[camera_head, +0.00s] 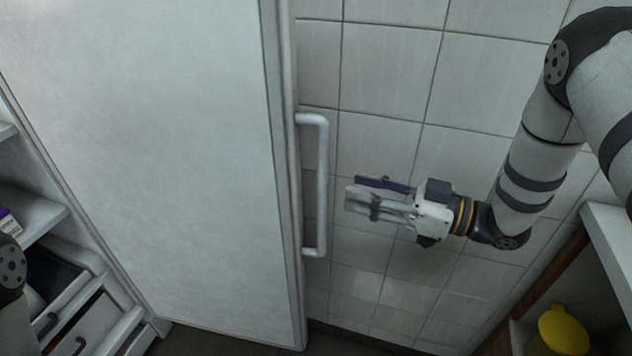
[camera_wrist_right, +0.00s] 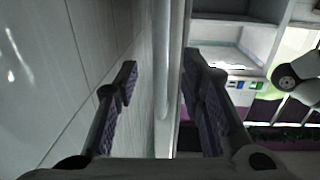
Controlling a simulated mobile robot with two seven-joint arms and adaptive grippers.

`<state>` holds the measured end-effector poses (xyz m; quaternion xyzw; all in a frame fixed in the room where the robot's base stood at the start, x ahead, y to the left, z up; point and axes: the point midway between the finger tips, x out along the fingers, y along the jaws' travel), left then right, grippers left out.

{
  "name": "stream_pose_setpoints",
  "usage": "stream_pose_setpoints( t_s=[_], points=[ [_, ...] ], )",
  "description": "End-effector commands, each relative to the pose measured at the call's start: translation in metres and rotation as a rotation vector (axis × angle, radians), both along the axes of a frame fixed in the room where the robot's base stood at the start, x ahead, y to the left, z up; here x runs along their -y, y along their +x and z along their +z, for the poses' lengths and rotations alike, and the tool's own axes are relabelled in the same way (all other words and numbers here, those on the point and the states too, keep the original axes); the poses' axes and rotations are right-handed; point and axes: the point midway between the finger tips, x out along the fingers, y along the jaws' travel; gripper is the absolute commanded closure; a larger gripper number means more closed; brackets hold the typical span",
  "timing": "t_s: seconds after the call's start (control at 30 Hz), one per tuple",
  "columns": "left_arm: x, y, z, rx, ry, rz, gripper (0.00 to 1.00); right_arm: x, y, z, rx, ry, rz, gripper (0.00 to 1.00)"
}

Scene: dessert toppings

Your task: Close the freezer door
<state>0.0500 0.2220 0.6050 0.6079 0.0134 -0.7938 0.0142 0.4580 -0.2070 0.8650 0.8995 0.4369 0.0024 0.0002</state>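The white freezer door (camera_head: 150,150) stands open and fills the left half of the head view. Its white bar handle (camera_head: 322,185) is near the door's right edge and runs up and down. My right gripper (camera_head: 357,190) is to the right of the handle, pointing left at it, with a small gap between fingertips and bar. In the right wrist view my right gripper (camera_wrist_right: 163,75) has its two dark fingers apart. The pale upright strip of the door's edge and handle shows between them, beyond the tips. My left gripper is not in view.
Open freezer shelves (camera_head: 40,215) and drawers (camera_head: 100,325) are at the left. A tiled wall (camera_head: 385,70) is behind my right gripper. A shelf unit with a yellow object (camera_head: 562,332) stands at the lower right.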

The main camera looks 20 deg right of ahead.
Motion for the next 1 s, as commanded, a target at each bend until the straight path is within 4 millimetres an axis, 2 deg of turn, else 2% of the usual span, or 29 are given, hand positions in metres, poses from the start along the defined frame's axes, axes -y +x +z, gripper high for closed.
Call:
stream_pose_setpoints(
  t_s=[0.1, 0.3, 0.43, 0.67, 0.8, 0.83, 1.0],
  points=[
    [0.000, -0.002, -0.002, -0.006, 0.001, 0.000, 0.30, -0.025, 0.018, -0.001, -0.002, 0.000, 0.003, 0.64],
    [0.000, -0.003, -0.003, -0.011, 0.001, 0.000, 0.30, -0.053, 0.041, -0.002, -0.004, -0.001, 0.001, 0.64],
    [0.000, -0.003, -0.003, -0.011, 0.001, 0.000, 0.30, -0.060, 0.046, -0.001, -0.004, -0.001, 0.000, 0.64],
    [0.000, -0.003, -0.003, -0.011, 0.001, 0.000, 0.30, -0.060, 0.047, -0.001, -0.004, 0.000, -0.001, 0.64],
    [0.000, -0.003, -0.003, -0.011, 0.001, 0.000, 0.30, -0.060, 0.047, -0.001, -0.004, 0.000, -0.002, 0.95],
    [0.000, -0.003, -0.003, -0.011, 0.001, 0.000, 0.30, -0.060, 0.047, -0.001, -0.004, 0.000, -0.002, 1.00],
    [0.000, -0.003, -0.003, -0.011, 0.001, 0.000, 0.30, -0.060, 0.047, -0.001, -0.004, 0.000, -0.002, 1.00]
  ],
)
